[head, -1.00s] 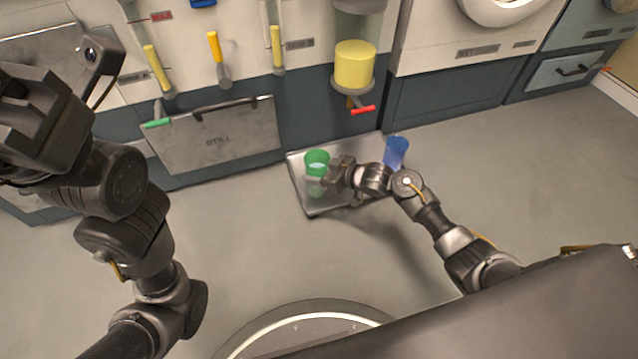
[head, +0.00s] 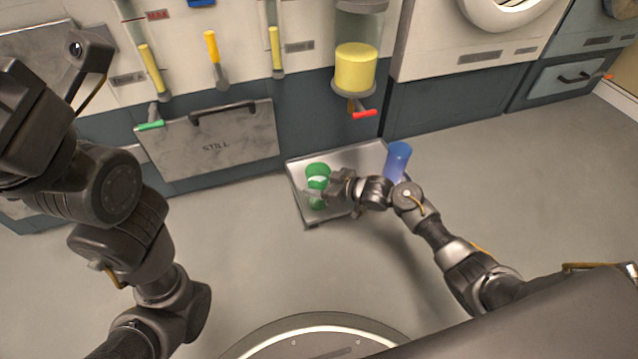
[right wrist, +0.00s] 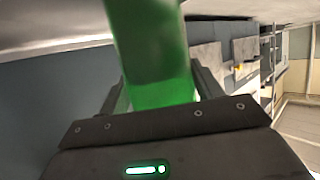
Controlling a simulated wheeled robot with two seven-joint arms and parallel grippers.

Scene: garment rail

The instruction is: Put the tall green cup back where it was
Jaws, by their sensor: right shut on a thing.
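The tall green cup (head: 318,177) is upright at the left part of the metal tray (head: 346,156) in the head view. My right gripper (head: 330,196) is shut on it from the right side. In the right wrist view the green cup (right wrist: 152,55) stands between the two fingers of my right gripper (right wrist: 158,90). I cannot tell whether its base touches the tray. My left gripper (head: 25,110) is raised at the far left, empty as far as I see; its fingertips are not clear.
A blue cup (head: 397,160) stands at the tray's right side, close to my right arm. A yellow-filled clear container (head: 355,68) with a red-handled tap hangs above the tray. Floor around the tray is clear.

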